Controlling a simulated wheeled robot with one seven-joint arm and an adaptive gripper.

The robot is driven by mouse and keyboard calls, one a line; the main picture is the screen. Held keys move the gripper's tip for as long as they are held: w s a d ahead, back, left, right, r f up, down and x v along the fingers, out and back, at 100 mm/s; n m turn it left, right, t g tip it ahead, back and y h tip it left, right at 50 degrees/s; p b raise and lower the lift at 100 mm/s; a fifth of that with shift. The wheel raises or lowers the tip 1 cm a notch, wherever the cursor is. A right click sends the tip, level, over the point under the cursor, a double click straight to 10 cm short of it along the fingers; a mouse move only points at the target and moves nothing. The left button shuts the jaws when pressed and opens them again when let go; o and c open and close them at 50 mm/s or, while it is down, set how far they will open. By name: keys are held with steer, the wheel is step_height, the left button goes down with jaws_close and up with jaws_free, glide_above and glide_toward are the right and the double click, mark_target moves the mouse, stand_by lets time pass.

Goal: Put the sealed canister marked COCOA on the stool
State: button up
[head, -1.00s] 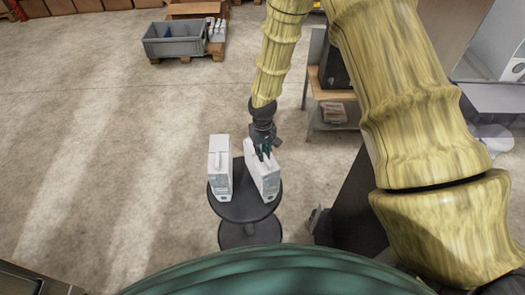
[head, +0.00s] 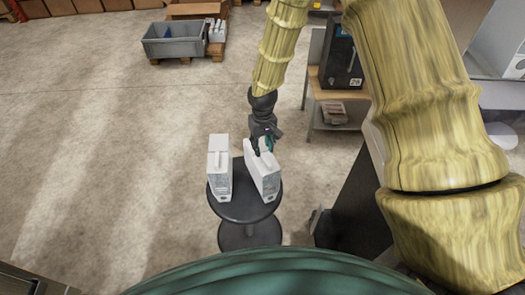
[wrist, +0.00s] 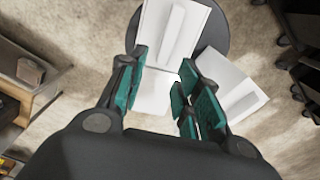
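Two white canisters with raised top handles stand upright, side by side, on a round black stool (head: 240,210). The left canister (head: 219,168) shows at the right in the wrist view (wrist: 232,88). The right canister (head: 265,178) shows at the top middle of the wrist view (wrist: 152,95). Their lettering is too small to read, so I cannot tell which is marked COCOA. My gripper (head: 263,146) is at the far end of the right canister. Its green-padded fingers (wrist: 164,75) are spread apart, with nothing clamped between them.
A grey crate (head: 174,40) and more white canisters (head: 217,30) sit on a pallet at the back left. A shelf unit (head: 338,115) with a dark dispenser (head: 341,62) stands right of the stool.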

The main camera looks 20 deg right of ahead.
step_height(320, 180, up, 9)
steer(key=b, duration=0.2)
steer(key=shift+f+b, duration=0.15)
steer(key=shift+b, duration=0.15)
